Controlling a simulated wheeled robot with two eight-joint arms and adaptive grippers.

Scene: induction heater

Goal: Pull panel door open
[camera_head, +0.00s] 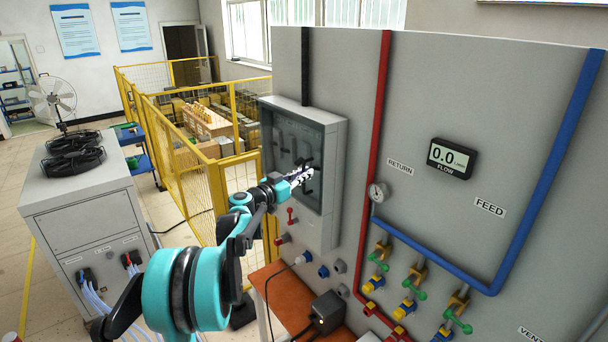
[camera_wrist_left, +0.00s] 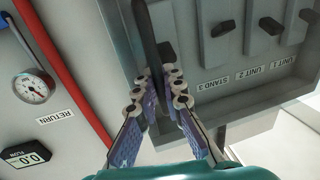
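The grey panel box (camera_head: 333,185) is mounted on the large grey wall in the head view. Its door (camera_head: 285,140) looks like a dark see-through pane and appears closed. My left gripper (camera_head: 302,176) reaches the front of the door from the left. In the left wrist view, the left gripper's fingers (camera_wrist_left: 166,84) converge closely on both sides of a dark bar, the door handle (camera_wrist_left: 147,35). They look shut on it, though the contact is partly hidden. Black switches (camera_wrist_left: 222,28) with unit and stand labels show behind. My right gripper is not in view.
Red knobs (camera_head: 291,215) and sockets sit below and beside the box. A red pipe (camera_head: 379,110) and a gauge (camera_head: 377,192) are to its right. A yellow fence (camera_head: 213,190) and a grey cabinet (camera_head: 85,205) stand to the left. An orange table (camera_head: 285,295) is below.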

